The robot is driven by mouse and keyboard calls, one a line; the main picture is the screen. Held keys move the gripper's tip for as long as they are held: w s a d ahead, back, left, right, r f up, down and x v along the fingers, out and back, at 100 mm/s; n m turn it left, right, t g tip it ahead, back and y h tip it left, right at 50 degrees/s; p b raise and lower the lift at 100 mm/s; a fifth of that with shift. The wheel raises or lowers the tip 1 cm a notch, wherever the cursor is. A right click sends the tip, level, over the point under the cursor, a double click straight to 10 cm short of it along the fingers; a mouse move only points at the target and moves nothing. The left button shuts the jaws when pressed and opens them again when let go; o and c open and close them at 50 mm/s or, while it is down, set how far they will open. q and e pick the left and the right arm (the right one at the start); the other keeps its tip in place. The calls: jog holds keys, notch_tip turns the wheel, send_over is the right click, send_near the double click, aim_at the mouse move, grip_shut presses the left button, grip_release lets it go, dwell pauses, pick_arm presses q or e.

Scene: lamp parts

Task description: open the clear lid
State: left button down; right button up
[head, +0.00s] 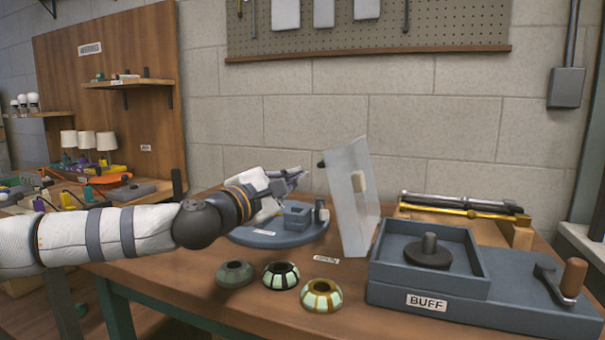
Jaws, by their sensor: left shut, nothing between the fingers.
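The clear lid (346,205) is a frosted, see-through panel standing nearly upright and slightly tilted at the middle of the table. A visible gap lies between the fingertips and the lid. A round blue-grey base (252,237) with blocks on it sits below the gripper, partly hidden by it. My right gripper is not in view.
Three ringed lamp parts, one grey-green (235,275), one black (281,276) and one gold (321,296), stand at the table's front. A blue-grey BUFF box (462,308) with a crank fills the right.

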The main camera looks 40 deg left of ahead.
pick_arm(q)
jog(key=shift+w+d+r, duration=0.1)
jog(key=shift+d+r, duration=0.75)
jog(key=shift+d, duration=0.15)
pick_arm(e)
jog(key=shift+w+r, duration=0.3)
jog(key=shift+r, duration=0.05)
pick_arm(q)
jog(key=d+r+p, duration=0.1)
jog(key=d+r, duration=0.1)
jog(key=shift+w+d+r+p, duration=0.35)
jog(key=shift+d+p, duration=0.05)
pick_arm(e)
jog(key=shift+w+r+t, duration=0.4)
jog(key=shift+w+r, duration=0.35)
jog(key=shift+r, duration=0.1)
pick_arm(q)
jog(key=shift+f, duration=0.1)
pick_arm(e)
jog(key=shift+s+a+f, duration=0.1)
